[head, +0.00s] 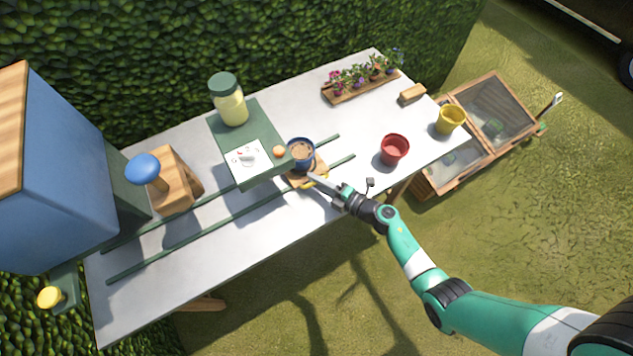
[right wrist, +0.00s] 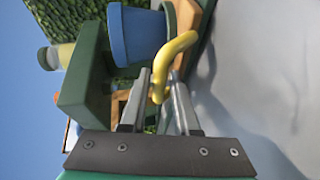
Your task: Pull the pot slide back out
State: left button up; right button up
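The pot slide is a small wooden carriage (head: 318,171) on two dark green rails, with a blue pot (head: 301,157) of brown soil standing upright on it. The slide sits at the right side of the green machine block (head: 262,178), near the rails' right end. Its yellow handle (head: 311,183) is on the near side. My right gripper (head: 318,183) is at this handle. In the right wrist view the curved yellow handle (right wrist: 178,50) passes between my two fingers, which look closed against it. The blue pot (right wrist: 137,36) stands just beyond. My left gripper is not in view.
A red pot (head: 394,150) and a yellow pot (head: 450,119) stand to the right. A flower tray (head: 362,93) lies at the back. The table's near right part is clear.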

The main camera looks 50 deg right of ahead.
grip_shut()
dwell(1.4)
